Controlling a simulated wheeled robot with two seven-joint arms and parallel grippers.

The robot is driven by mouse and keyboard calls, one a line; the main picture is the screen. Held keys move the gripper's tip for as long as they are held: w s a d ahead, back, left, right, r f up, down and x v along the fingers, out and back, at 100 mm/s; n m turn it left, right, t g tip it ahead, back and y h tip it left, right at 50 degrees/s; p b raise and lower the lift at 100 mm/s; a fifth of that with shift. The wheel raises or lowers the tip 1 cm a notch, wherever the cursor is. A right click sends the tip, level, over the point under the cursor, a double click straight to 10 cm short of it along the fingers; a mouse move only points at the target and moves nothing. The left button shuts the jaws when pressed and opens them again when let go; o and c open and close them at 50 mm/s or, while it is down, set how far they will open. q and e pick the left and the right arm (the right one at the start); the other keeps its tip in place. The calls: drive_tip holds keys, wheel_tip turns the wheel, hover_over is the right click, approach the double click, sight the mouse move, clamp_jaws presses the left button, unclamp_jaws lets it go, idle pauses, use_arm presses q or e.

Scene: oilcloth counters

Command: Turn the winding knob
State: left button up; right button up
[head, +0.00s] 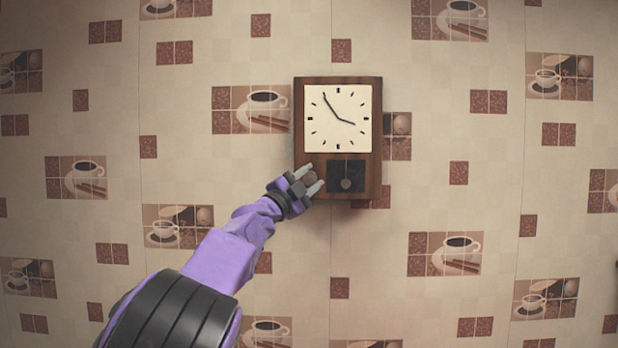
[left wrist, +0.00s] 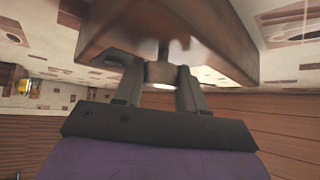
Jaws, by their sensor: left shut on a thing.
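A brown wooden wall clock (head: 377,150) with a square cream face hangs on the wall in the head view. Its hands show on the face, and a pendulum with a round bob (head: 346,184) shows in a dark window below. The winding knob (head: 309,178) is a small brownish piece at the case's lower left. My left gripper (head: 311,176) is shut on it, one finger on each side. In the left wrist view the knob (left wrist: 161,73) sits between the two fingertips, on a short dark shaft under the brown clock case (left wrist: 112,38). My right gripper is not in view.
The wall (head: 500,140) is covered in beige oilcloth with coffee-cup and brown-square patterns. The space around the clock is clear. A small yellow object (left wrist: 24,87) shows at the left edge of the left wrist view; I cannot tell what it is.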

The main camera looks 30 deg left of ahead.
use_arm(q)
drive_tip(key=m+g+p, duration=0.1)
drive_tip(key=m+p, duration=0.1)
drive_tip(key=m+g+h+p, duration=0.1)
drive_tip(key=m+g, duration=0.1)
drive_tip(key=shift+r+m+g+p, duration=0.3)
drive_tip(key=shift+r+m+p, duration=0.1)
drive_tip(key=m+g+p, duration=0.1)
drive_tip(key=m+p, duration=0.1)
drive_tip(key=shift+f+g+p, duration=0.1)
drive_tip(key=shift+g+p, duration=0.25)
drive_tip(key=shift+g, duration=0.05)
drive_tip(key=shift+f+m+g+y+p, duration=0.15)
drive_tip(key=shift+m+g+y+p, duration=0.15)
drive_tip(key=shift+m+g+p, duration=0.2)
drive_tip(key=o, duration=1)
drive_tip(key=shift+d, duration=0.1)
drive_tip(key=shift+o, duration=0.2)
